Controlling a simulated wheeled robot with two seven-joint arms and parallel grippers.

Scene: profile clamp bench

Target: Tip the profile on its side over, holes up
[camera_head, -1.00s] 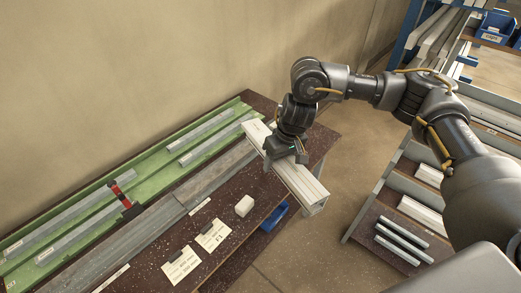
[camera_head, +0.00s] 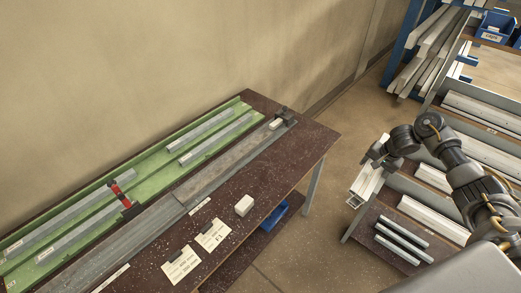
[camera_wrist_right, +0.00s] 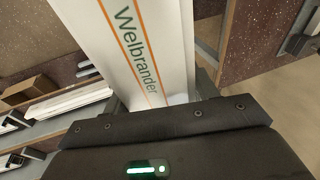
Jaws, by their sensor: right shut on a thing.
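My right gripper (camera_head: 377,157) is shut on a white profile (camera_head: 366,184), out to the right of the bench and beside the rack. In the head view the profile's hollow end faces the camera. In the right wrist view the held profile (camera_wrist_right: 150,50) runs up from the jaws and shows a pale face with green "Welbrander" lettering and orange lines. I cannot tell which face has holes. My left gripper is not in view.
The dark bench (camera_head: 310,140) carries a green bed (camera_head: 150,187), grey rails and a red-black clamp (camera_head: 122,194). A white block (camera_head: 244,205) and two paper cards lie at its front. A rack at right holds several profiles; three grey bars (camera_head: 402,242) lie on its lower shelf. Floor shows between bench and rack.

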